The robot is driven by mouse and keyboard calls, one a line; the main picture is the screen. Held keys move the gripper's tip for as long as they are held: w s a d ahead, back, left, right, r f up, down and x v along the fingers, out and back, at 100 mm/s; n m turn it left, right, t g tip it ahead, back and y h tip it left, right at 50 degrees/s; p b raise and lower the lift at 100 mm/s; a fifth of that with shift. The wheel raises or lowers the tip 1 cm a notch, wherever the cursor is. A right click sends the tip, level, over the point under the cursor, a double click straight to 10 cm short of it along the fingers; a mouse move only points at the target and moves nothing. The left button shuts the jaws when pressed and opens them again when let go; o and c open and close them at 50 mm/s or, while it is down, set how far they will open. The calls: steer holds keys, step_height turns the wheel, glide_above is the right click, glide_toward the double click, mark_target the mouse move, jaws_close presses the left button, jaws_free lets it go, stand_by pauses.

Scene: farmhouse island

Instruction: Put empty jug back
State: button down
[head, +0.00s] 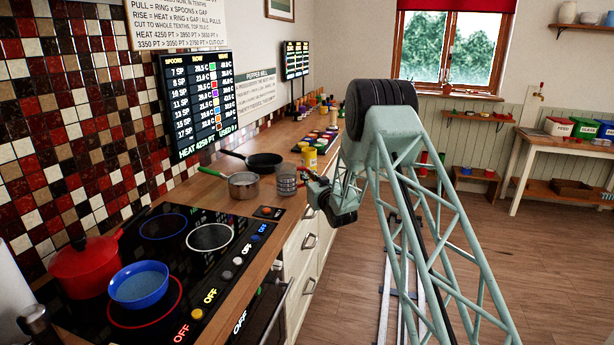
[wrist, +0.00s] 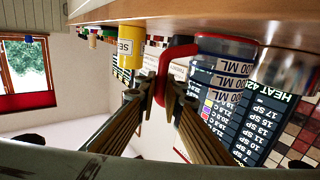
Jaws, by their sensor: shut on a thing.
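A clear measuring jug (head: 287,182) with ML markings is at the counter's front edge in the head view, just right of the steel saucepan. In the wrist view, which is upside down, the jug (wrist: 226,62) shows its red handle (wrist: 173,58). My gripper (wrist: 164,92) is shut on that handle, one finger on each side. In the head view my gripper (head: 318,190) is beside the jug, partly hidden by my wrist. The jug looks upright and no contents can be made out. I cannot tell whether its base touches the counter.
A steel saucepan (head: 243,186) and a black frying pan (head: 265,161) stand close to the jug. Yellow tins (head: 310,159) stand behind it. The hob (head: 190,262) holds a red pot (head: 86,266) and a blue bowl (head: 139,288). Small jars line the far counter.

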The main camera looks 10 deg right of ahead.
steer(key=shift+f, duration=0.1)
steer(key=c, duration=3.2)
jaws_free()
steer(key=shift+f, duration=0.1)
steer(key=o, duration=0.5)
steer(key=shift+c, duration=0.2)
steer(key=shift+p, duration=0.5)
steer(key=shift+s, duration=0.25)
steer(key=s+d+p, duration=0.1)
steer(key=s+d, duration=0.1)
steer(key=s, duration=1.1)
steer(key=shift+d, duration=0.15)
